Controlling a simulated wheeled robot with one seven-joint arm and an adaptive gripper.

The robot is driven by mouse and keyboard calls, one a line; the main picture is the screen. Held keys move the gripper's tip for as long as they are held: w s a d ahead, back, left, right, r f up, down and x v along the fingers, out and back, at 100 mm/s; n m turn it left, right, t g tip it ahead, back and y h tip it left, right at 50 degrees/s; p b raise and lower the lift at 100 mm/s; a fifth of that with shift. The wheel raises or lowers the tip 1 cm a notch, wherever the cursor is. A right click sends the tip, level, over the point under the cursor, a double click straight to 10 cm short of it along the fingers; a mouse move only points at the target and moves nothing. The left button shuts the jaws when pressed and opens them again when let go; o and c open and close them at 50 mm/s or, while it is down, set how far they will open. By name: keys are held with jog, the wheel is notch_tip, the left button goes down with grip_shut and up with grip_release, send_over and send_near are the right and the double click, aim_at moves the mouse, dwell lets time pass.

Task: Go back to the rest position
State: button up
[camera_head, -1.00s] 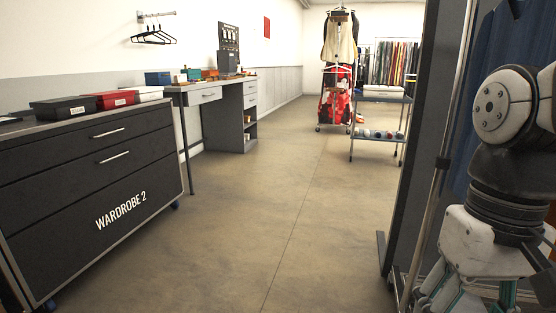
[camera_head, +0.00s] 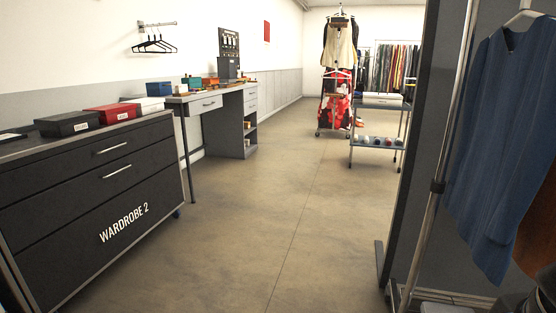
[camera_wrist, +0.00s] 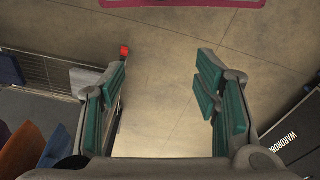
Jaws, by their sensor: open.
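My gripper (camera_wrist: 162,95) shows in the wrist view with its two green-padded fingers spread wide apart. It is open and nothing is between the fingers; bare floor shows through the gap. In the head view the gripper is out of sight, and only a dark piece, perhaps of my arm, shows at the lower right corner.
The Wardrobe 2 drawer unit (camera_head: 105,205) stands at left, with a desk (camera_head: 215,101) behind it. A rack with a blue garment (camera_head: 497,150) stands close at right. A wheeled shelf cart (camera_head: 378,143) stands farther back. The floor (camera_head: 260,200) between is clear.

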notch_tip(320, 180, up, 32)
jog(key=s+t+p, duration=0.2)
jog(key=t+p, duration=0.1)
jog(key=p, duration=2.5)
jog(key=shift+p, duration=0.4)
jog(key=shift+c, duration=0.6)
